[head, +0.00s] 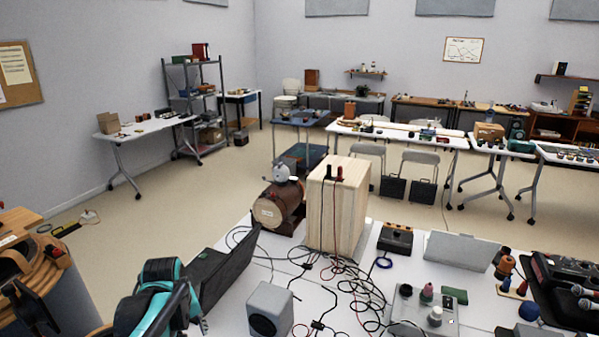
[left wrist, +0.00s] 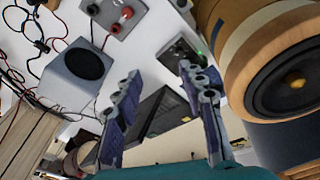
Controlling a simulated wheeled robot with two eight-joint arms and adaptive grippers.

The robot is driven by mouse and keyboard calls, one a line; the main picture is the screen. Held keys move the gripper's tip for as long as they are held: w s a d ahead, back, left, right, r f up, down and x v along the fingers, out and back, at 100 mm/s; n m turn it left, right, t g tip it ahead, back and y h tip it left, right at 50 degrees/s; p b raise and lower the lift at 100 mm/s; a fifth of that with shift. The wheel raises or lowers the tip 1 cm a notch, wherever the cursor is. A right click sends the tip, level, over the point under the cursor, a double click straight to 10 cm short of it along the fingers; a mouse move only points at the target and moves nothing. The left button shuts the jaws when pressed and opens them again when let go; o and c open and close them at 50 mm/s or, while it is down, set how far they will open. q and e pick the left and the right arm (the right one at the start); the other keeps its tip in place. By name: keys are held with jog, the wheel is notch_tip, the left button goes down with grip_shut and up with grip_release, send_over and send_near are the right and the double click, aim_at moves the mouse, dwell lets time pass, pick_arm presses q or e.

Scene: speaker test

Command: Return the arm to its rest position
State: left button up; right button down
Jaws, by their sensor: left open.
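My left arm enters at the lower left of the head view, teal and dark, with its gripper (head: 190,308) by the near left edge of the white table (head: 345,312). In the left wrist view my left gripper (left wrist: 160,78) has its two ridged fingers spread apart, with nothing between them. A black laptop-like panel (head: 222,277) stands just beyond the gripper in the head view; a dark panel (left wrist: 160,115) shows behind the fingers in the wrist view. My right gripper is in neither view.
A grey speaker box (head: 270,309), a wooden cabinet (head: 338,203) and tangled cables (head: 365,290) are on the table, right of the arm. A large round wooden-sided speaker (left wrist: 280,65) is close to the right finger. Open floor (head: 150,230) lies beyond the arm.

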pick_arm(q)
jog(key=s+d+r+m+t, duration=0.1)
jog(key=s+d+m+t, duration=0.3)
jog(key=s, duration=1)
jog(key=shift+d+r+m+t, duration=0.15)
jog(key=shift+d+m+t, duration=0.25)
jog(key=shift+d+m, duration=1.7)
jog(key=shift+s+d+n, duration=0.1)
jog(key=shift+d+n, duration=0.5)
